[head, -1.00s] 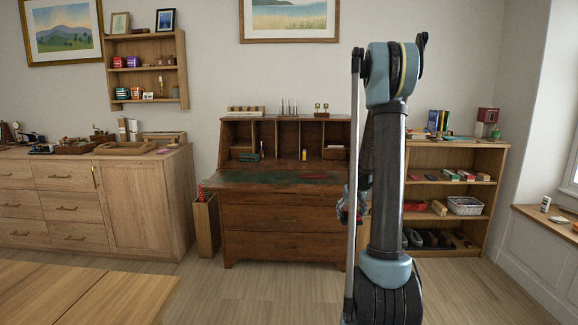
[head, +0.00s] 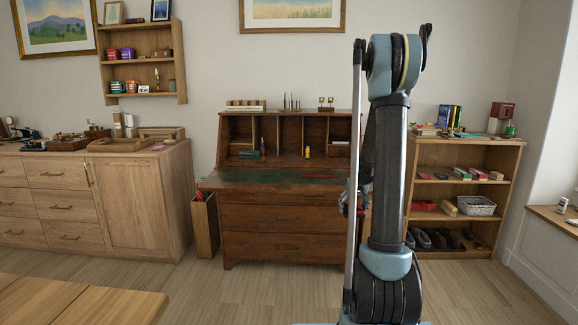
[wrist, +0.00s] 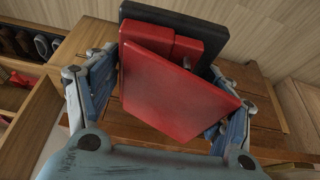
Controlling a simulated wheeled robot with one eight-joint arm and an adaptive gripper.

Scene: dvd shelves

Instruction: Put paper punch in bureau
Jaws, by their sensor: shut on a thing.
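The paper punch (wrist: 175,90), with a red top and black base, is held between the fingers of my gripper (wrist: 168,68) in the wrist view. The gripper is shut on it. In the head view my gripper (head: 350,202) is mostly hidden behind my arm, in front of the bureau's right side, and the punch cannot be made out. The bureau (head: 265,217) is dark wood with its writing flap down, a green writing surface, open compartments above and drawers below. My arm hides its right edge.
A green item (head: 248,154) and a yellow bottle (head: 307,152) stand in the bureau's compartments. A wooden bin (head: 205,228) stands left of it, beside a sideboard (head: 135,205). A low bookshelf (head: 465,155) is at right. A table corner (head: 90,300) is front left. Floor before the bureau is clear.

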